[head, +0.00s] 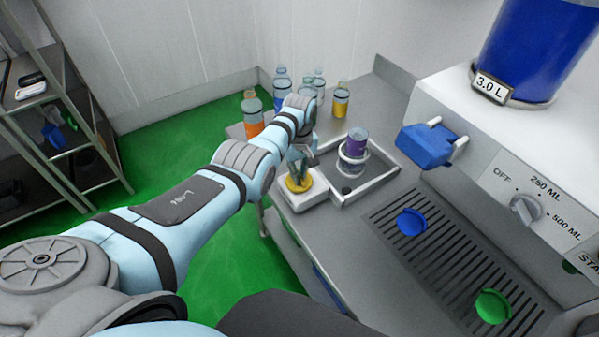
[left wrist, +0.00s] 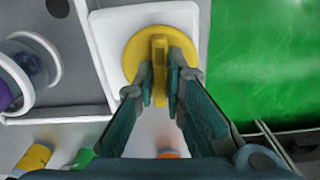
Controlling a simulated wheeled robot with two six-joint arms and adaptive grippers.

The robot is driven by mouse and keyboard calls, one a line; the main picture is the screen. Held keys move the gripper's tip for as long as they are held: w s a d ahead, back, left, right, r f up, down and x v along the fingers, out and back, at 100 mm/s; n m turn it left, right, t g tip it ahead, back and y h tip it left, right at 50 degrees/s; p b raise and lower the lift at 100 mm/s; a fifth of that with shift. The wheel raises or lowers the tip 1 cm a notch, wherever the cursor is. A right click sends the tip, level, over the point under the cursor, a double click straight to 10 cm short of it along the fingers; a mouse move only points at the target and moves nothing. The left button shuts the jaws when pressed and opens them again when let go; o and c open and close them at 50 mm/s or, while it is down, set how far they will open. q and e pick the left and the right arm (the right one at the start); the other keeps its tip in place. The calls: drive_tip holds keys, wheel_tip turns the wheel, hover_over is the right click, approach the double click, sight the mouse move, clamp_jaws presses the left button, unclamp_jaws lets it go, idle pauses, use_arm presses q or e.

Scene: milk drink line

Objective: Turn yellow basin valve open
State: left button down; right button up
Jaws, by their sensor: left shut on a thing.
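The yellow basin valve (left wrist: 138,52) is a round yellow knob with a raised bar grip, set on a white block (left wrist: 105,30). In the head view the yellow valve (head: 298,184) sits on the white block at the left edge of the basin (head: 372,190). My left gripper (left wrist: 163,85) is over the valve with one finger on each side of its bar, shut on it. In the head view my left gripper (head: 297,164) points down at the valve and hides part of it. My right gripper is in neither view.
A purple container (head: 356,141) stands in a ring holder (head: 351,158) in the basin. Several bottles, one orange (head: 252,114), stand behind my left arm. A dispenser with a blue tap (head: 425,147) is at right, above a drip grate holding blue (head: 411,222) and green (head: 492,306) round pieces.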

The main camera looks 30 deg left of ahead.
use_arm(q)
drive_tip(key=shift+n, duration=0.6)
drive_tip(key=c, duration=1.7)
unclamp_jaws()
drive_tip(key=shift+o, duration=0.2)
wheel_tip(320, 180, up, 12)
